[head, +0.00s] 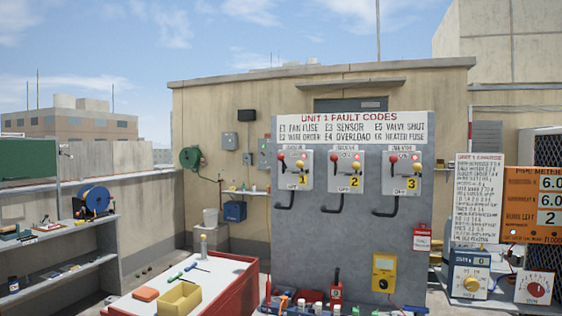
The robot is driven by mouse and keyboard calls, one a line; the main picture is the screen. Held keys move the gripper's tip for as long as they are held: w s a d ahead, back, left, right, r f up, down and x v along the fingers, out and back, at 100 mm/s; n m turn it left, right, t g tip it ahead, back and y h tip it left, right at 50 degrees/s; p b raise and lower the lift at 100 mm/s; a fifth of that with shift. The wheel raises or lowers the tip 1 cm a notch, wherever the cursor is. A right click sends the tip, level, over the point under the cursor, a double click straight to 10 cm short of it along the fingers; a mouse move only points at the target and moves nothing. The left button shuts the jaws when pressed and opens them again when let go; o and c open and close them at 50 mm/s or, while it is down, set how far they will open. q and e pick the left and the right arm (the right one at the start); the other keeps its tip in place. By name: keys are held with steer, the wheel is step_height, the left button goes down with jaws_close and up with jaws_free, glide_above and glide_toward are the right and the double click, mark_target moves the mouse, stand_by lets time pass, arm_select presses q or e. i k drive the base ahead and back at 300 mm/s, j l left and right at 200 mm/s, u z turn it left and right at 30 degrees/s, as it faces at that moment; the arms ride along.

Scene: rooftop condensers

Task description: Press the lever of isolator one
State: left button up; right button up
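Isolator one (292,170) is a pale box marked with a yellow 1, the leftmost of three on the grey panel (345,250). A small red ball shows at its upper left, and a second rounded knob sits right of it. A black bent handle (306,203) hangs below the box. I cannot tell which way its lever is set. Isolator two (345,170) and isolator three (402,172) stand to its right with similar red balls and black handles. Neither of my grippers is in view.
A fault code sign (350,127) tops the panel. A red-edged white bench (225,270) with a yellow bin (179,298) stands front left. A yellow meter (384,273) hangs low on the panel. A shelf (60,245) is at left; a dial box (468,275) is at right.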

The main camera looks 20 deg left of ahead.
mark_target(280, 157)
steer(key=i+j+z, duration=0.4)
steer(key=j, duration=0.25)
steer(key=i+j+z, duration=0.45)
steer(key=j, duration=0.25)
steer(key=j+z, duration=0.2)
steer(key=j, duration=0.2)
